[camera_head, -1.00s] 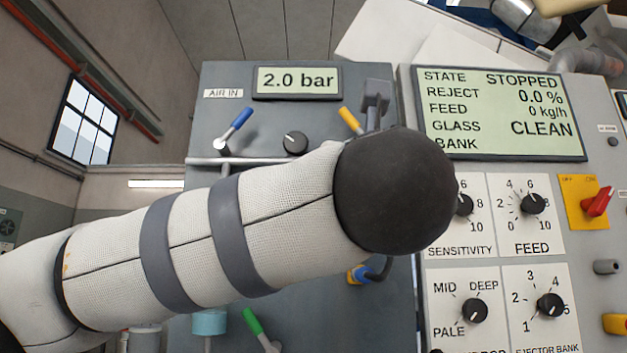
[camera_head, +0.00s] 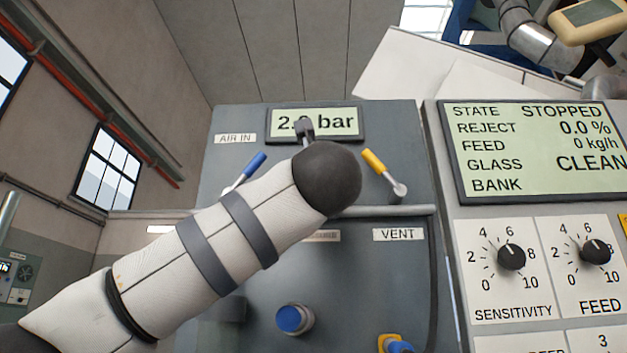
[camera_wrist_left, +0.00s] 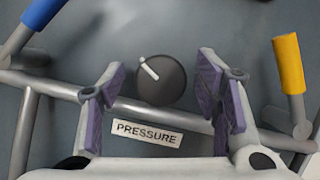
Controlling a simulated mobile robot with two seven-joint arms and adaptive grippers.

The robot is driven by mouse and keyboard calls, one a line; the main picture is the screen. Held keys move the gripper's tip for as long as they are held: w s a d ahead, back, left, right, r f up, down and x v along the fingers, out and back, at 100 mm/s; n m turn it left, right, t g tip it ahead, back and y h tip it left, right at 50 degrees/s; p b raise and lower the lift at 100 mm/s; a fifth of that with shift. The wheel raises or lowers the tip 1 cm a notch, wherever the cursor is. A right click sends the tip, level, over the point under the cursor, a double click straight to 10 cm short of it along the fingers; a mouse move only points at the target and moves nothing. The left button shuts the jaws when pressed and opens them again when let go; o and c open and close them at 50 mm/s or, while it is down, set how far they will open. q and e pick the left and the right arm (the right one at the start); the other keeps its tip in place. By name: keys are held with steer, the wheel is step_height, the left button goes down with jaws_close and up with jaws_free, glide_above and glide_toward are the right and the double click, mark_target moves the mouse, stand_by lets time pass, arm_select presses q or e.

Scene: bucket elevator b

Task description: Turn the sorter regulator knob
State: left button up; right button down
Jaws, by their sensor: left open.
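The regulator knob (camera_wrist_left: 161,80) is round and black with a white pointer line aimed to the upper left. It sits above a PRESSURE label (camera_wrist_left: 147,134) in the left wrist view. My left gripper (camera_wrist_left: 160,88) is open, with one purple-padded finger on each side of the knob and a visible gap on both sides. I cannot tell how far the fingertips are from the panel. In the head view my left forearm and its dark wrist end cover the knob and most of the gripper. The pressure display (camera_head: 340,123) is partly covered and ends in "bar". My right gripper is not in view.
A grey pipe (camera_head: 385,211) crosses the panel. A blue-handled lever (camera_head: 250,167) and a yellow-handled lever (camera_head: 375,163) flank the knob area. A blue button (camera_head: 291,319) is below. The sorter screen (camera_head: 535,150) at the right reads STOPPED, above the sensitivity dial (camera_head: 511,256) and feed dial (camera_head: 596,251).

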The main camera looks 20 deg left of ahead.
arm_select(q)
steer(key=c, duration=1.1)
steer(key=shift+m, duration=0.4)
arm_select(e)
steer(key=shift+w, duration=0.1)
arm_select(q)
steer(key=m+h+p, duration=0.3)
steer(key=m+p, duration=0.1)
steer(key=m, duration=0.3)
steer(key=m+h+p, duration=0.3)
steer(key=m+p, duration=0.2)
steer(key=m, duration=0.2)
steer(key=m+h+p, duration=0.4)
steer(key=m, duration=0.2)
steer(key=shift+s+r+m+g, duration=0.1)
steer(key=shift+r+m+g, duration=0.1)
steer(key=shift+m+g, duration=0.2)
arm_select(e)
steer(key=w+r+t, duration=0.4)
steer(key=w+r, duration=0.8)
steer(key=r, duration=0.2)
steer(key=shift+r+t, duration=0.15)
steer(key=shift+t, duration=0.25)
arm_select(q)
steer(key=shift+f, duration=0.1)
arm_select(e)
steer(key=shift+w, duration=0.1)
arm_select(q)
steer(key=o, duration=1.1)
